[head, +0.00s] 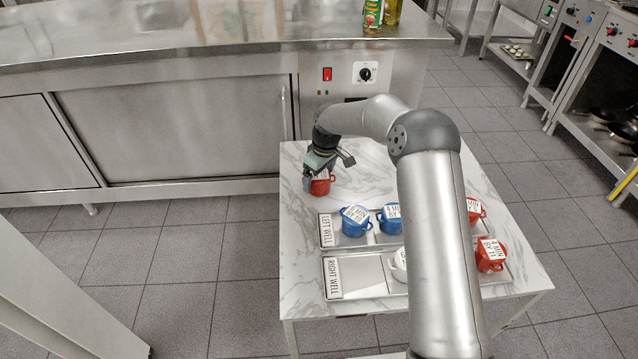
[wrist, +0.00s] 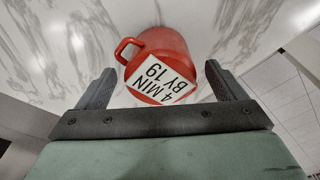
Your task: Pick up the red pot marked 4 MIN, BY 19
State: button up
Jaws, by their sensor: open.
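The red pot marked 4 MIN, BY 19 (wrist: 164,43) stands on the marble table, with its label and one handle showing in the wrist view. In the head view the red pot (head: 320,188) is at the table's far left corner, partly hidden under my gripper. My gripper (head: 318,172) is open above it. In the wrist view the two fingers of my gripper (wrist: 160,90) stand apart on either side of the pot's near part.
On the marble table (head: 300,215), a tray labelled LEFT WELL (head: 326,230) holds blue pots (head: 355,222). A tray labelled RIGHT WELL (head: 333,278) holds a white pot (head: 398,266) and a red pot (head: 490,254). My arm hides part of both. A steel counter (head: 180,60) stands behind.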

jog(key=f, duration=0.2)
jog(key=shift+w+a+f, duration=0.15)
jog(key=shift+a+f, duration=0.05)
jog(key=shift+f, duration=0.15)
jog(key=c, duration=1.2)
jog(key=shift+c, duration=0.3)
jog(key=shift+r, duration=0.15)
